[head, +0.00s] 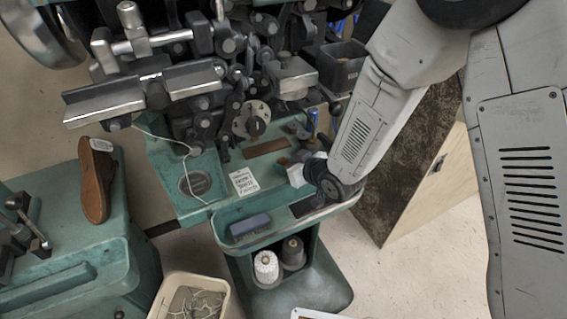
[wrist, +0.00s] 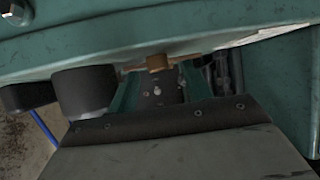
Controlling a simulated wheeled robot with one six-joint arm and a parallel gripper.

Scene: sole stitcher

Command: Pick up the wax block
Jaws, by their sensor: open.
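A blue-grey rectangular block (head: 250,225), which looks like the wax block, lies in the left part of the green tray (head: 222,238) at the front of the machine in the head view. My gripper (head: 308,172) is at the end of my arm, up and to the right of the block, over the right end of the tray area. It is open and apart from the block. Its fingers are small and partly hidden there. I cannot make out the block in the wrist view. That view shows green machine casting close up and a dark plate with bolts in front.
The stitching machine (head: 170,155) fills the top middle. Two thread spools (head: 266,267) stand below the tray. A brown sole (head: 96,180) rests on the green bench at left. A bin of scraps (head: 160,300) stands on the floor. A wooden crate (head: 440,165) stands behind my arm.

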